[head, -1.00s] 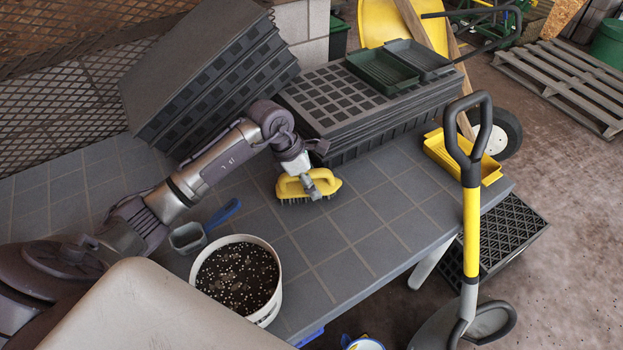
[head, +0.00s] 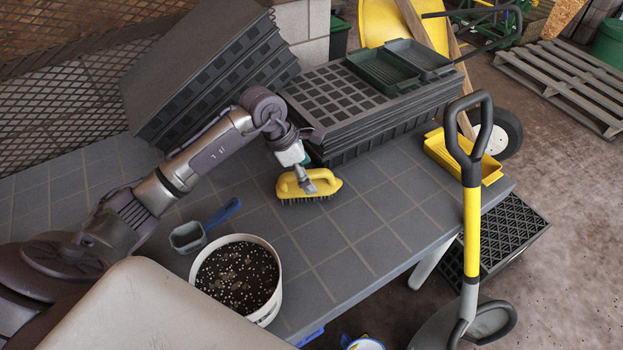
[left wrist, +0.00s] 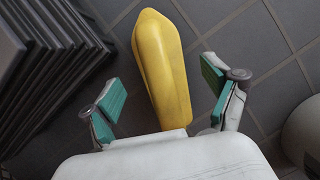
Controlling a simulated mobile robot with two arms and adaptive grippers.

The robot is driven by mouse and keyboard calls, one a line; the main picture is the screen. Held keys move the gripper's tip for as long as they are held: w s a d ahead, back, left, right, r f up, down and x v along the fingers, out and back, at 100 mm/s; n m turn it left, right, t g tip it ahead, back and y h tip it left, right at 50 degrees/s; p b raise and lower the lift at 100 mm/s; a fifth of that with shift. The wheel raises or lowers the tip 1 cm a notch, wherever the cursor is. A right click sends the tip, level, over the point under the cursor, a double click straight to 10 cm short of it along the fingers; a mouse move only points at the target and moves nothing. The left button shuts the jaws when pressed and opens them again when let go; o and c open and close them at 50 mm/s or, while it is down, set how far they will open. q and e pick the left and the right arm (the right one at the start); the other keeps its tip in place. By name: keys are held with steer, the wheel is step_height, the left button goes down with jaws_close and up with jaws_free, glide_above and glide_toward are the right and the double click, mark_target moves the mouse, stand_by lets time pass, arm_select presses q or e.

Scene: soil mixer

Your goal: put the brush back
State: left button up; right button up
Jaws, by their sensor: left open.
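A yellow brush (head: 310,186) with dark bristles stands bristles down on the grey tiled table. Its yellow handle (left wrist: 162,70) shows in the left wrist view. My left gripper (head: 308,182) is at the brush, partly in front of it in the head view. In the left wrist view the green-padded fingers of this gripper (left wrist: 163,93) are spread apart, one on each side of the handle, with gaps to it. The gripper is open. My right gripper does not show.
Stacked black trays (head: 345,110) stand just behind the brush, and more lean at the back left (head: 205,70). A soil bucket (head: 277,293) and a blue-handled scoop (head: 188,237) are in front. A yellow tray (head: 493,172) lies at the right table end.

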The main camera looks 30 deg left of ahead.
arm_select(q)
steer(key=v, duration=0.9)
steer(key=shift+d+f, duration=0.1)
